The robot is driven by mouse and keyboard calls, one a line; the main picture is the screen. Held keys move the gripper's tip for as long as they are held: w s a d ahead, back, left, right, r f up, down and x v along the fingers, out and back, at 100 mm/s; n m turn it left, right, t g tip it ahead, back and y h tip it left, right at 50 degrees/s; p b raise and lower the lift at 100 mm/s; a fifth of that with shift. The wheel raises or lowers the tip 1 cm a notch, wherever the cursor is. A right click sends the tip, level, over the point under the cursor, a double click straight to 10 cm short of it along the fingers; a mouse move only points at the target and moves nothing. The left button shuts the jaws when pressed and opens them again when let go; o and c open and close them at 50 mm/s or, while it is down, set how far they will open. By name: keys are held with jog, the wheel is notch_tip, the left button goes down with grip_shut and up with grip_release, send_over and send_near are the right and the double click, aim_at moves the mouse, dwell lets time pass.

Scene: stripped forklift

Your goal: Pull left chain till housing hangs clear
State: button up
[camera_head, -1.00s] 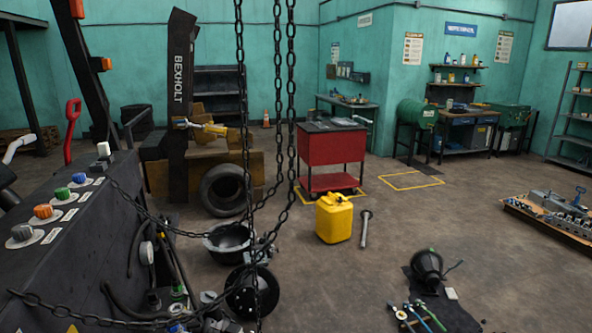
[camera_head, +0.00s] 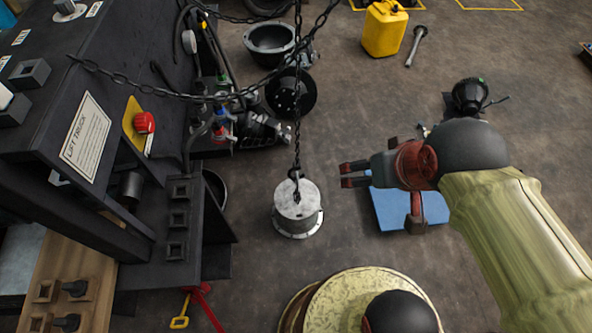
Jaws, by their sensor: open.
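A grey metal cylinder with a flanged bottom, apparently the housing (camera_head: 297,212), sits below a hook (camera_head: 296,184) at the end of a dark vertical chain (camera_head: 298,110). I cannot tell whether it touches the floor. Another chain (camera_head: 150,88) sags across the upper left, from the black machine toward the top centre. I cannot tell which strand is the left chain; the upper strands are out of view. My gripper (camera_head: 345,175) is open and empty. It points left, just right of the hook and upper housing in the picture, touching no chain.
The black machine (camera_head: 60,170) with a red button (camera_head: 144,122) fills the left. Hoses and fittings (camera_head: 225,125), a black bowl (camera_head: 270,40) and a black disc (camera_head: 291,93) lie behind the housing. A blue mat (camera_head: 385,208) lies under my arm.

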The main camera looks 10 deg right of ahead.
jog(key=shift+c, duration=0.9)
